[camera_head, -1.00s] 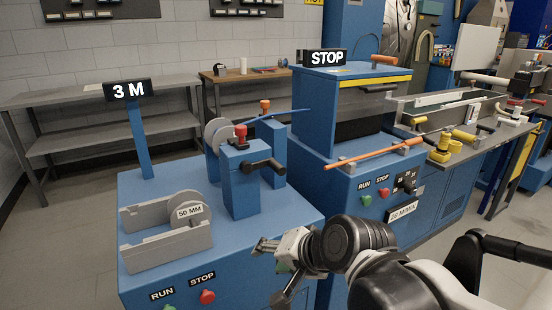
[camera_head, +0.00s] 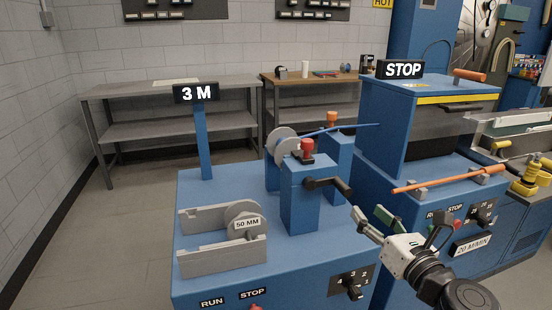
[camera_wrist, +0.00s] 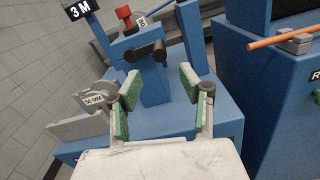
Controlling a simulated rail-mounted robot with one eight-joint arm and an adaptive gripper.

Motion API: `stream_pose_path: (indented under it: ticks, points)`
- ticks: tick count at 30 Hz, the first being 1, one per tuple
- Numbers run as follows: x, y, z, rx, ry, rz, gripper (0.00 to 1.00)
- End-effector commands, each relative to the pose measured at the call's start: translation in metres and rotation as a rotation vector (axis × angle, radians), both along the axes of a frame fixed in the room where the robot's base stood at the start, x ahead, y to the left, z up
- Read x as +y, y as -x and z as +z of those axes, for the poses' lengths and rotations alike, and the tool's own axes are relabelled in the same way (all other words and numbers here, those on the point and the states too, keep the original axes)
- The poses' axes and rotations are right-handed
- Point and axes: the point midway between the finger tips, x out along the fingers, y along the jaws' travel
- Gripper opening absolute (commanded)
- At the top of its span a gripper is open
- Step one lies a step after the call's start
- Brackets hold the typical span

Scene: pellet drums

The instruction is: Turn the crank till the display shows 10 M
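The display (camera_head: 196,93) reads "3 M" and stands on a blue post at the back left of the blue machine. The black crank (camera_head: 328,185) sticks out from the right of a blue block with a red knob (camera_head: 307,148) on top. In the wrist view the crank (camera_wrist: 146,50) lies ahead of the fingers, near the top middle. My gripper (camera_head: 368,220) is to the right of the crank and a little nearer. In the wrist view my gripper (camera_wrist: 158,92) is open and empty, its green pads wide apart, with the crank beyond them.
A grey cradle with a "50 MM" disc (camera_head: 247,224) sits at the machine's left. A second machine with a "STOP" sign (camera_head: 404,69) and an orange rod (camera_head: 450,180) stands close on the right. A rotary selector (camera_head: 352,290) is on the front face.

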Motion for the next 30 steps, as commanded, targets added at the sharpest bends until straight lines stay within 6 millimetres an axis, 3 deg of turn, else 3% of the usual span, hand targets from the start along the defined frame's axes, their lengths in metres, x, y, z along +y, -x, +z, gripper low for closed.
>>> stream_pose_path:
  ticks: [18, 24, 30]
  points:
    - [0.026, -0.103, -0.002, 0.000, 0.005, 0.003, 0.39]
    - [0.030, -0.119, -0.001, 0.000, 0.005, 0.003, 0.39]
    - [0.030, -0.123, 0.000, 0.000, 0.005, 0.002, 0.39]
